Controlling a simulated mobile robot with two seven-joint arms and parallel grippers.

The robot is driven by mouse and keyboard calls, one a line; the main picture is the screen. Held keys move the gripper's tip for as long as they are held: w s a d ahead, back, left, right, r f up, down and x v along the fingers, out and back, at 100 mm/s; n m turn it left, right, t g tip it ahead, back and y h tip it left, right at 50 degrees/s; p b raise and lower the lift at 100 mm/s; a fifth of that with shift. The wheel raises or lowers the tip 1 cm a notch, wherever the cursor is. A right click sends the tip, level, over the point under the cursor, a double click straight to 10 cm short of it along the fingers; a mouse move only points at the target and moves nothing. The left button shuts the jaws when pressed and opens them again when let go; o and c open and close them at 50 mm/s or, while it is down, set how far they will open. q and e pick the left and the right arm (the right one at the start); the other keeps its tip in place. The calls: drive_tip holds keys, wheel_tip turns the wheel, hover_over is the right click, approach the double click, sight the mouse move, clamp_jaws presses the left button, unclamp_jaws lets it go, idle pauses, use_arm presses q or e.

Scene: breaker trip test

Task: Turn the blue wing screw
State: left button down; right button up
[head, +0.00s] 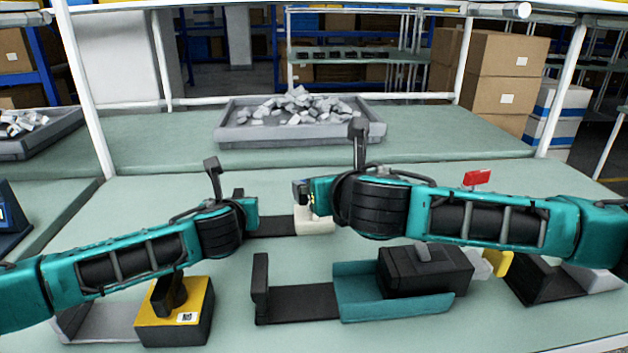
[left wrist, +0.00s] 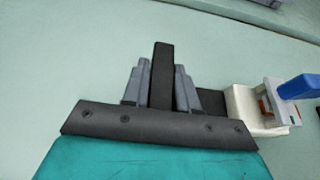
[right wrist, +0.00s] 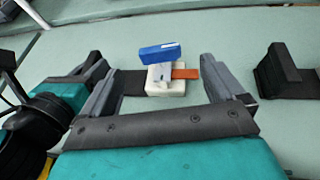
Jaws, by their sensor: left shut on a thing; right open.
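The blue wing screw (right wrist: 160,52) sits on a small grey part above a cream block (right wrist: 166,88), with an orange-brown strip (right wrist: 186,73) beside it. It also shows at the right edge of the left wrist view (left wrist: 299,87). My left gripper (left wrist: 161,68) is shut on the black upright post (left wrist: 162,75) at the end of the fixture's black base (head: 272,227). My right gripper (right wrist: 156,64) is open, its fingers apart on either side of the blue screw in its wrist view, not visibly touching it. In the head view my right gripper largely hides the screw.
A teal cradle with a black box (head: 425,270) stands in front, under my right arm. A yellow-topped box (head: 175,312) stands at front left. A grey tray (head: 225,131) of pale pieces is behind. Another black fixture (right wrist: 287,74) lies right of the screw in the right wrist view.

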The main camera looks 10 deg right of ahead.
drive_tip(key=x, duration=0.9)
drive_tip(key=c, duration=1)
